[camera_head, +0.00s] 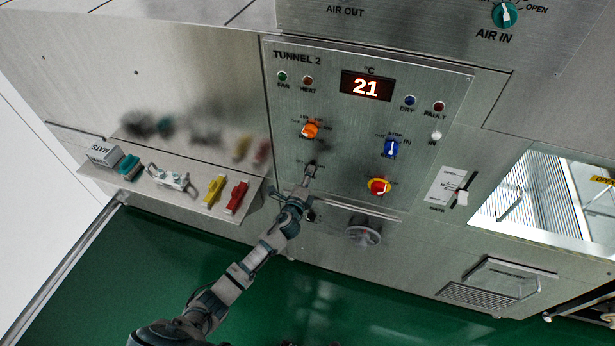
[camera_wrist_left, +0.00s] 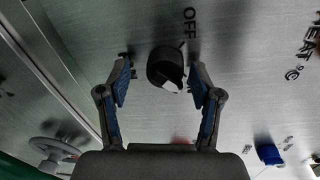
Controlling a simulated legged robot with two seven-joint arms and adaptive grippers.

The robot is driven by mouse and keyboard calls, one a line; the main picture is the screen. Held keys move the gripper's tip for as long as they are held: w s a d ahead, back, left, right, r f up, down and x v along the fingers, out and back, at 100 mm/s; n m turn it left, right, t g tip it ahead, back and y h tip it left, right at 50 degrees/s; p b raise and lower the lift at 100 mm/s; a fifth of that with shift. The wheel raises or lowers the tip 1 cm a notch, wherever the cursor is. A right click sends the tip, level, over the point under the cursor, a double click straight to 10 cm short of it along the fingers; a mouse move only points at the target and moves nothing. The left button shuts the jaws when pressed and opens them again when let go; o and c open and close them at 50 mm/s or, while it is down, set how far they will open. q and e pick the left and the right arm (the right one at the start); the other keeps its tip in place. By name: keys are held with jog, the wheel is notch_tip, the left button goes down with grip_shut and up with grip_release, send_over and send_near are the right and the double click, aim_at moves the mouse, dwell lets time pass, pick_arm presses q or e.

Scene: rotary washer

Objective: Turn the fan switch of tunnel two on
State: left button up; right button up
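The Tunnel 2 panel (camera_head: 345,125) is on the steel wall, with a red display reading 21. A small dark knob (camera_head: 311,170) is low on its left side, just beyond my left gripper (camera_head: 301,190). In the left wrist view the black round knob (camera_wrist_left: 165,66) has a white mark on its lower right edge. The word OFF is beside it. My left gripper (camera_wrist_left: 159,70) is open, with one finger on each side of the knob and apparent gaps to it. Whether this knob is labelled fan is too small to read. My right gripper is out of view.
An orange knob (camera_head: 310,130), a blue knob (camera_head: 391,148) and a red-yellow button (camera_head: 379,187) are on the panel. A round handwheel (camera_head: 362,235) is below. A shelf (camera_head: 150,190) with several items is at left.

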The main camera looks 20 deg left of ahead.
pick_arm(q)
jog(key=shift+s+r, duration=0.1)
jog(key=s, duration=1.1)
jog(key=shift+s+a+r, duration=0.2)
jog(key=shift+s+r, duration=0.1)
jog(key=shift+r, duration=0.05)
jog(key=s+a+f+n+g+b, duration=0.1)
jog(key=s+a+f+n+g, duration=0.3)
jog(key=f, duration=0.9)
jog(key=s+f+n+g+y+b, duration=0.15)
jog(key=s+f, duration=0.45)
jog(key=f, duration=0.7)
jog(key=s+a+f+n+g+h+b, duration=0.1)
jog(key=s+a+f+n+g, duration=0.2)
jog(key=f, duration=1)
jog(key=s+f+n+g, duration=0.2)
jog(key=s+f, duration=0.5)
jog(key=s, duration=0.5)
jog(key=s+d+f+n+g+b, duration=0.1)
jog(key=s+f+n+g, duration=0.2)
jog(key=s+f, duration=0.4)
jog(key=s+d+f+n+g+b, duration=0.1)
jog(key=s+f+n, duration=0.4)
jog(key=s, duration=1.3)
jog(key=shift+s+f+g, duration=0.4)
jog(key=shift+f+g, duration=0.35)
jog(key=shift+f, duration=0.15)
